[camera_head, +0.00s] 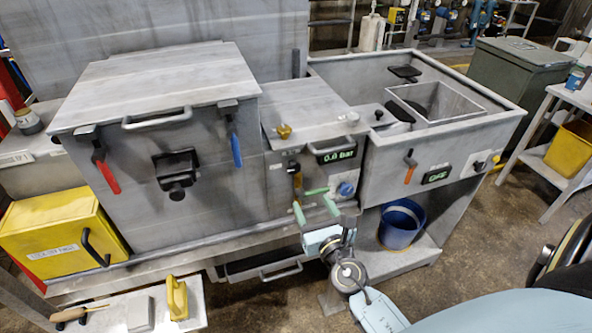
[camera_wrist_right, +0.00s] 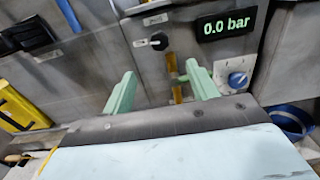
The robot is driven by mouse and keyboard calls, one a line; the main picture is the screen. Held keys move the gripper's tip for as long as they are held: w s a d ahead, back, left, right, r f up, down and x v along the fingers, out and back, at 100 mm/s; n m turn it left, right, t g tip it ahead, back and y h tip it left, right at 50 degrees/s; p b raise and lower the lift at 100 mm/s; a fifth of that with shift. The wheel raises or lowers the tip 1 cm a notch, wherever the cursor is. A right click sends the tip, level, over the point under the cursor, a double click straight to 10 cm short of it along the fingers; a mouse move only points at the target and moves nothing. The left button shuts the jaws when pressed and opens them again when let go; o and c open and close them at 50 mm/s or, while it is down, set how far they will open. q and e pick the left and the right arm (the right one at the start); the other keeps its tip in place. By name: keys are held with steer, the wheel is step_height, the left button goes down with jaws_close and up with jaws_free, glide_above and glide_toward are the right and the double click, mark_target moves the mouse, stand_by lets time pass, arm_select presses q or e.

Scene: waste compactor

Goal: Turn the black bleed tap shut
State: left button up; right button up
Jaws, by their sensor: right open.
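The black bleed tap (camera_wrist_right: 157,41) is a small black lever knob on a pale plate, on the grey front panel left of the green 0.0 bar display (camera_wrist_right: 224,27). In the head view the tap (camera_head: 293,167) is small, and the exact angle of its lever is hard to tell. My right gripper (camera_head: 313,200) is open, its two green fingers in front of and below the tap. In the right wrist view the gripper (camera_wrist_right: 163,72) has nothing between its fingers, and the tap lies beyond the fingertips, apart from them. My left gripper is not in view.
A yellow vertical strip (camera_wrist_right: 174,75) runs below the tap. A blue knob (camera_head: 346,189) sits right of it. A red-handled latch (camera_head: 106,173) and a blue-handled latch (camera_head: 235,148) are farther left. A blue bucket (camera_head: 401,224) stands on the lower shelf at right.

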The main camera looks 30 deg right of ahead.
mark_target(295, 170)
steer(key=x, duration=1.3)
steer(key=shift+w, duration=0.1)
steer(key=c, duration=1)
